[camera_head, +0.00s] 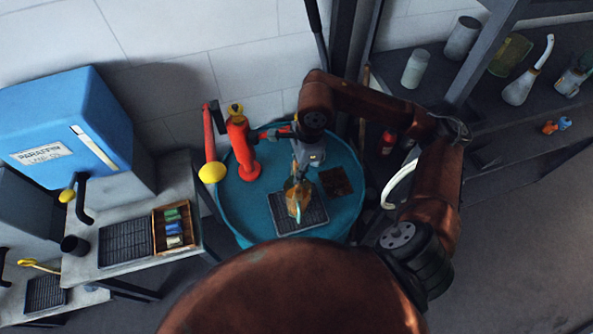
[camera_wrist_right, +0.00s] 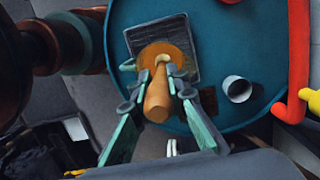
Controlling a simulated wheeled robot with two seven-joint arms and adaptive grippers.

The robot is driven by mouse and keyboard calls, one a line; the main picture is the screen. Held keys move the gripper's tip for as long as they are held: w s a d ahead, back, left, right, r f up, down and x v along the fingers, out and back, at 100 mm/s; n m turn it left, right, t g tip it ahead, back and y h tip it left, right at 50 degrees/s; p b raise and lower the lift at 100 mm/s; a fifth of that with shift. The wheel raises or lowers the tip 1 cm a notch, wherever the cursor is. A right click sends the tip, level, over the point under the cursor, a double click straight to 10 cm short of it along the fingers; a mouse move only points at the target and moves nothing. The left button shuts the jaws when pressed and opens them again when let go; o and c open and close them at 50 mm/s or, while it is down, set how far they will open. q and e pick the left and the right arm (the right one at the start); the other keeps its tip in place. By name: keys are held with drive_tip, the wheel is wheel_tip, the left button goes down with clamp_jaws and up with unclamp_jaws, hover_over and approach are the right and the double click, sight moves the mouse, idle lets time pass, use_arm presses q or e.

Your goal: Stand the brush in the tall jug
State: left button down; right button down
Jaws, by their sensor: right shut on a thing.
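My right gripper (camera_head: 297,180) is low over the round teal table. In the right wrist view its two fingers (camera_wrist_right: 161,80) close on the brush (camera_wrist_right: 157,102), whose tapered tan handle points toward the camera. Under the fingertips is a rounded amber body (camera_wrist_right: 147,57), apparently the tall jug; it also shows in the head view (camera_head: 293,203), over the dark ribbed mat. The brush's lower end is hidden, so I cannot tell how deep it sits or whether it touches the bottom. My left gripper is out of view.
The teal table (camera_head: 237,205) also holds a red bottle-shaped thing (camera_head: 242,150), a brown square (camera_head: 336,181) and, in the wrist view, a white cup (camera_wrist_right: 238,88). A red pipe rises at the table's left edge. A wooden tray (camera_head: 158,232) stands further left.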

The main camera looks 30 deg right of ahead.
drive_tip(key=shift+f, duration=0.15)
drive_tip(key=c, duration=1.8)
unclamp_jaws()
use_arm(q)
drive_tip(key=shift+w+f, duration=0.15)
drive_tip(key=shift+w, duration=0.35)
use_arm(e)
wheel_tip(320, 180, up, 12)
drive_tip(key=d, duration=0.1)
drive_tip(key=shift+s+d, duration=0.25)
drive_tip(key=shift+d, duration=0.15)
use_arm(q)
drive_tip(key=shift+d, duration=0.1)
use_arm(e)
drive_tip(key=shift+a+f, duration=0.1)
drive_tip(key=shift+f, duration=0.05)
